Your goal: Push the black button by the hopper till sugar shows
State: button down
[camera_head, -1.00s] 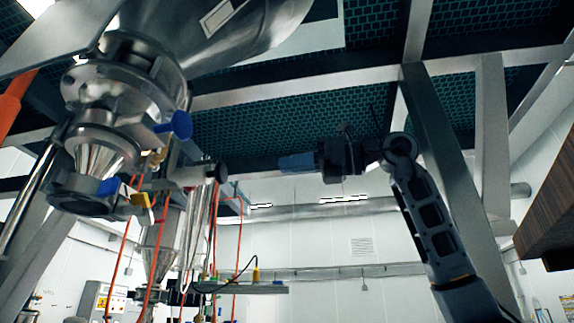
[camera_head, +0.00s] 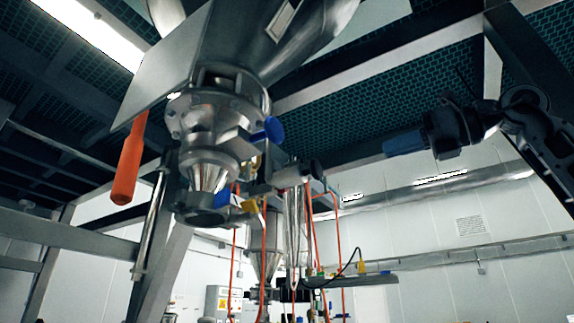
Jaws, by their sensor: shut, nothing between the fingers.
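The steel hopper (camera_head: 290,40) hangs at the top centre of the head view, with a flanged outlet (camera_head: 213,125) narrowing to a cone below it. A small black button (camera_head: 317,168) sits at the right end of a short metal cylinder beside the outlet. My gripper (camera_head: 390,144) comes in from the right, its blue fingers pointing left. It is shut and empty. Its tips appear to the right of the button and a little higher, with a clear gap in the picture. No sugar is visible.
A blue knob (camera_head: 273,129) and an orange handle (camera_head: 131,160) stick out near the outlet. Orange hoses (camera_head: 264,255) hang below. Steel frame beams (camera_head: 390,45) cross overhead and at left. Open air lies between my gripper and the button.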

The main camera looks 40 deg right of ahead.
aim_at(319, 170)
dwell(0.3)
jog(key=p+x, duration=0.4)
jog(key=x, duration=1)
jog(key=shift+p, duration=0.35)
